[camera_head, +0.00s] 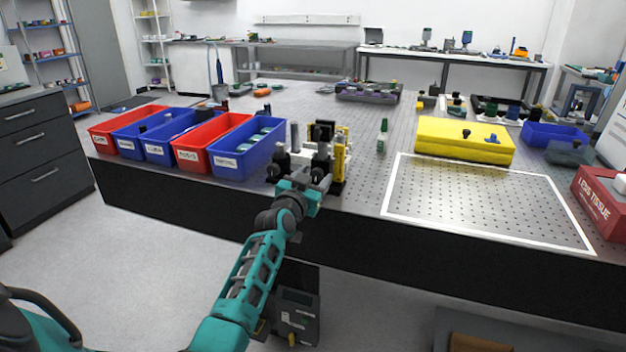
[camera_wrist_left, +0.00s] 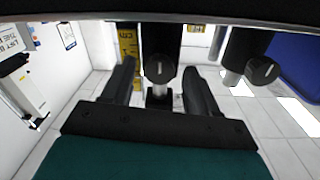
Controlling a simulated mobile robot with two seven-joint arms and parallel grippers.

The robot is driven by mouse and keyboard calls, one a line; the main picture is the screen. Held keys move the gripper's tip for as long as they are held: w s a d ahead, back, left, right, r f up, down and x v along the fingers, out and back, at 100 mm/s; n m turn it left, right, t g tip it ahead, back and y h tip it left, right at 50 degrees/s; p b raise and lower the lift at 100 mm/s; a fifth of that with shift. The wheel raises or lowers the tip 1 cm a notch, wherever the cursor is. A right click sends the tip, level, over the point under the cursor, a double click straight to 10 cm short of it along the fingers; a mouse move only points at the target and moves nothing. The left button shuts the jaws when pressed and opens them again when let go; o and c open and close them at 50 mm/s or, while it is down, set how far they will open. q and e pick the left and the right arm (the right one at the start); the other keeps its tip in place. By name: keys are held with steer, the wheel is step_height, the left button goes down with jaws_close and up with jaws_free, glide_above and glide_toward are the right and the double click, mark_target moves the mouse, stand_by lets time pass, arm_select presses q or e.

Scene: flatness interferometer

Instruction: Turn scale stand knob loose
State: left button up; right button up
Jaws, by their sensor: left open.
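My left gripper (camera_head: 301,173) reaches the stands at the table's front edge from the left. It also shows in the left wrist view (camera_wrist_left: 158,66), open, with one dark finger on each side of a round black knob (camera_wrist_left: 160,73). The knob has a pale line on its face. I see no finger closed on it. A yellow scale (camera_wrist_left: 128,44) with dark markings stands beside the knob's post, and its yellow upright shows in the head view (camera_head: 340,156). The gripper and nearby parts hide the knob in the head view. My right gripper is not in view.
A second black knob (camera_wrist_left: 263,70) on a neighbouring post is close to the right finger. Red and blue bins, including a blue one (camera_head: 241,164), stand left of the stands. A green bottle (camera_head: 382,136) and a yellow case (camera_head: 463,150) stand right. The white-outlined area (camera_head: 485,200) is clear.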

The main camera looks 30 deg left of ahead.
arm_select(q)
steer(key=c, duration=1)
steer(key=shift+c, duration=0.2)
